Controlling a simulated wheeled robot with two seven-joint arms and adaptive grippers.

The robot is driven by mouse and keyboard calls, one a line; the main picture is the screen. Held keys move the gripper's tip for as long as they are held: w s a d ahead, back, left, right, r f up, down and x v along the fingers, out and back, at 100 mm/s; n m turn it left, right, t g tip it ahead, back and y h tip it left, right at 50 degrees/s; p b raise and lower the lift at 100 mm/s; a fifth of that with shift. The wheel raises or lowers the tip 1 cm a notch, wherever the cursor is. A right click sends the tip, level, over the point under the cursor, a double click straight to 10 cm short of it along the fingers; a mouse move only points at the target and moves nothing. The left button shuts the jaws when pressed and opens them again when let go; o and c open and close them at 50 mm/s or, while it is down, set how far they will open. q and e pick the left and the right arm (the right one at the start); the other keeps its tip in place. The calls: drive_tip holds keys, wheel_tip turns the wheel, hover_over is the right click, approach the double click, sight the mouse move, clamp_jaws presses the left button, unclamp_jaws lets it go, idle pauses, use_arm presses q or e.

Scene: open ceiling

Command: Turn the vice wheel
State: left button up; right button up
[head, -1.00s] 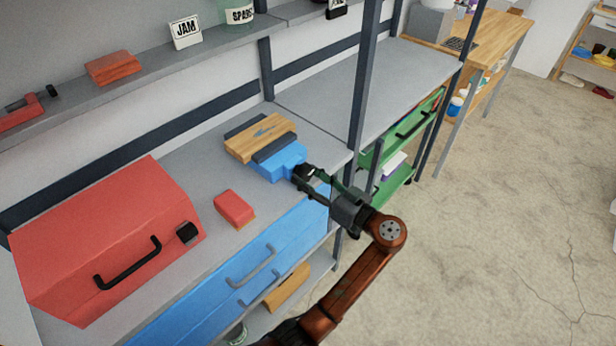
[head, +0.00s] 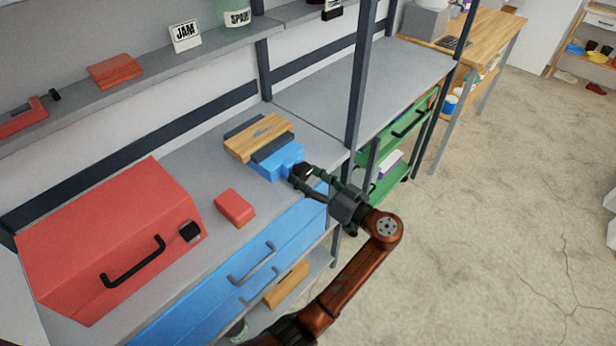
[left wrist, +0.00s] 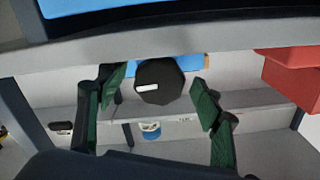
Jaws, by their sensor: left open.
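A blue vice (head: 280,161) holds a wooden board (head: 256,140) between dark jaws on the grey bench. Its dark wheel (head: 299,172) faces the bench's front edge. My left gripper (head: 309,180) is at the wheel, and its arm comes up from below. In the left wrist view the wheel (left wrist: 160,84) is a dark, many-sided knob with a white mark. There my left gripper (left wrist: 158,96) is open, with one green finger on each side of the wheel and visible gaps between. My right gripper is out of view.
A red toolbox (head: 110,235) and a small red block (head: 235,208) stand on the bench left of the vice. A blue drawer (head: 235,275) is below the front edge. A dark upright post (head: 360,80) rises right of the vice. Open floor lies right.

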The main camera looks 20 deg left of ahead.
use_arm(q)
drive_tip(key=v, duration=1.2)
